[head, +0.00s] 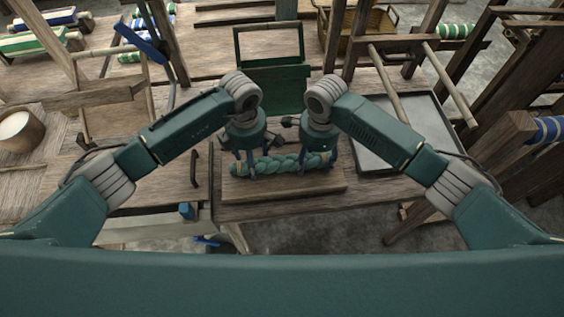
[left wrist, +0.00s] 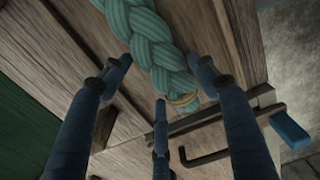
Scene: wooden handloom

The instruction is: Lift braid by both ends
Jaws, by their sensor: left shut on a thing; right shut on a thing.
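The green braid (head: 282,163) lies level across the picture, over a wooden board (head: 285,189) at the front of the table. I cannot tell whether it touches the board. My left gripper (head: 242,166) is shut on its left end and my right gripper (head: 325,160) is shut on its right end. In the left wrist view the braid (left wrist: 160,48) runs between the dark blue fingers of my left gripper (left wrist: 162,75). A tan binding shows near its end there. The right fingertips are partly hidden behind the gripper body.
A green upright panel (head: 270,75) stands behind the braid. A grey tray (head: 400,135) lies to the right. A blue block (head: 187,210) and a dark hooked rod (head: 194,168) are to the left. Loom posts and beams crowd the back and right.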

